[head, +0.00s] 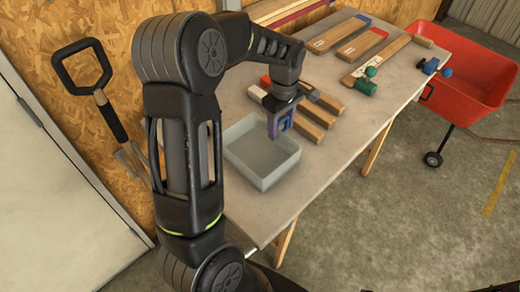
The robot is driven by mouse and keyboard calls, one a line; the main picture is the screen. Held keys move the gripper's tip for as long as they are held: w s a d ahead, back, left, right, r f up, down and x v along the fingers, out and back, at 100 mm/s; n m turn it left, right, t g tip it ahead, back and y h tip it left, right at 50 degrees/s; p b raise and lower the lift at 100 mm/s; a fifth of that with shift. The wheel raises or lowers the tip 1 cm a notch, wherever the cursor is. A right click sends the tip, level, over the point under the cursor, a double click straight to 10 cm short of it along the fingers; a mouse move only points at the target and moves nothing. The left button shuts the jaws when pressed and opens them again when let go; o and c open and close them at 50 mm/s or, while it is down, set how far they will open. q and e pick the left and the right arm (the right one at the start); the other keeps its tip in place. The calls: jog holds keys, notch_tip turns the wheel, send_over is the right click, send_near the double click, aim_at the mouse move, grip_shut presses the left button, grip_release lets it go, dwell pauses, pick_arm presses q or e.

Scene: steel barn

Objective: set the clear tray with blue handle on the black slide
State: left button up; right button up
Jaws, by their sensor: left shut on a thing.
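The clear tray (262,178) is a pale, see-through square box with low walls, at the near left part of the table. My left gripper (279,128) reaches down over its far right side and is shut on the tray's blue handle, which is mostly hidden between the fingers. The tray looks level. I cannot tell whether its base touches the table or hangs just above it. I cannot make out a black slide in this view. My right gripper is not in view.
The grey table (345,150) holds several wooden blocks (325,114) beside the tray, longer boards with coloured ends behind, and a green-ended piece (366,86). A red cart (475,85) stands beyond the right end. The table's front right strip is clear.

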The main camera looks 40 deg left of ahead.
pick_arm(q)
grip_shut()
notch_tip(320, 180, up, 10)
jog(key=shift+r+b, duration=0.1)
jog(key=shift+b, duration=0.5)
dwell(0.5)
